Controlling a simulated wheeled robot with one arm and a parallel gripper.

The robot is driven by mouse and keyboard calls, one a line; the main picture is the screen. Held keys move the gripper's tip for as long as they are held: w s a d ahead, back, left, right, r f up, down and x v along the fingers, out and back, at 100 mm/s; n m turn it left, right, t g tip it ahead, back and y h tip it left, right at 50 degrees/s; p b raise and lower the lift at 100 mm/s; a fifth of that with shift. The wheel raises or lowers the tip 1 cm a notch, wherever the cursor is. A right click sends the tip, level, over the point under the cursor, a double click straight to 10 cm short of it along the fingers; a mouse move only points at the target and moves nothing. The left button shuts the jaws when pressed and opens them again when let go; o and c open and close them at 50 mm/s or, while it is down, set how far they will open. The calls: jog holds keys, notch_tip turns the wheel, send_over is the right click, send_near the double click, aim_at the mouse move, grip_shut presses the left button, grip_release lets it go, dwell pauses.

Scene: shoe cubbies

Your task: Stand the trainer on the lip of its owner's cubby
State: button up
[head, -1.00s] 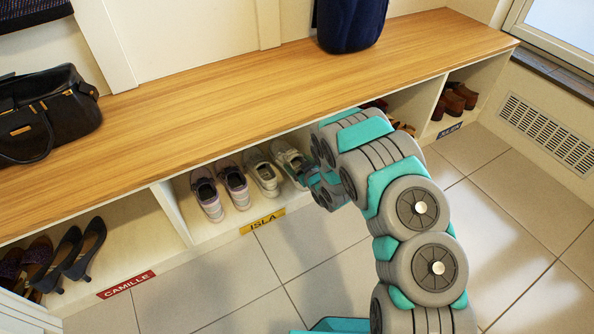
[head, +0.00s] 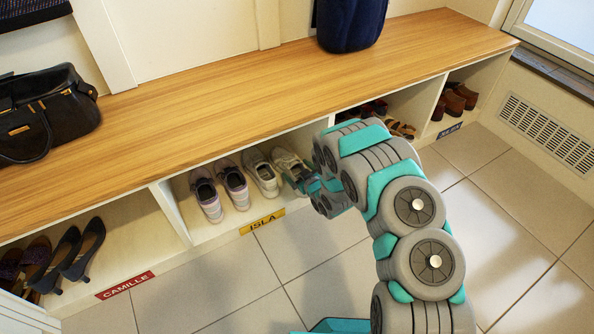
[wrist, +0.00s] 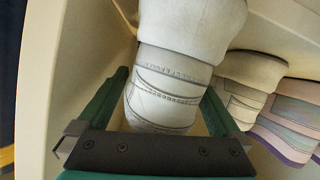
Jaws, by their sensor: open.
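The Isla cubby (head: 203,236) has a yellow name plate (head: 262,222) on its front lip. Two pale cream trainers stand in it, toward its right side. The rightmost cream trainer (head: 287,161) is next to my gripper (head: 297,178). In the wrist view my gripper (wrist: 165,88) is open, with one green finger on each side of the near end of this cream trainer (wrist: 165,90). I cannot tell whether either finger touches it.
A mauve pair (head: 232,183) stands left in the Isla cubby. The Camille cubby, with a red plate (head: 125,285), holds dark heels (head: 83,250). Sandals (head: 402,130) and brown shoes (head: 457,100) are in cubbies to the right. The bench top (head: 220,110) is above; the tiled floor (head: 210,300) is clear.

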jog(key=shift+r, duration=0.1)
jog(key=shift+s+d+r, duration=0.2)
jog(key=shift+s+r, duration=0.05)
jog(key=shift+s, duration=0.1)
jog(key=p+v, duration=0.1)
jog(key=v, duration=1)
jog(key=w+d+r+m+g+h, duration=0.1)
jog(key=w+d+r+m+h, duration=0.1)
jog(key=d+r+h, duration=0.6)
jog(key=s+d+r+m+g, duration=0.4)
jog(key=s+d+r, duration=0.4)
jog(key=d, duration=0.2)
jog(key=s+a+r+m+g, duration=0.1)
jog(key=s+r+g, duration=0.2)
jog(key=s, duration=0.9)
jog(key=s+a+r+m+g, duration=0.1)
jog(key=s+r+g, duration=0.1)
jog(key=s+r, duration=0.5)
jog(key=s+a+r+g, duration=0.1)
jog(key=s+r+g, duration=0.2)
jog(key=s, duration=1.4)
jog(key=shift+s+r+m+g+y, duration=0.2)
jog(key=shift+r+m+g+y, duration=0.15)
jog(key=shift+r, duration=0.6)
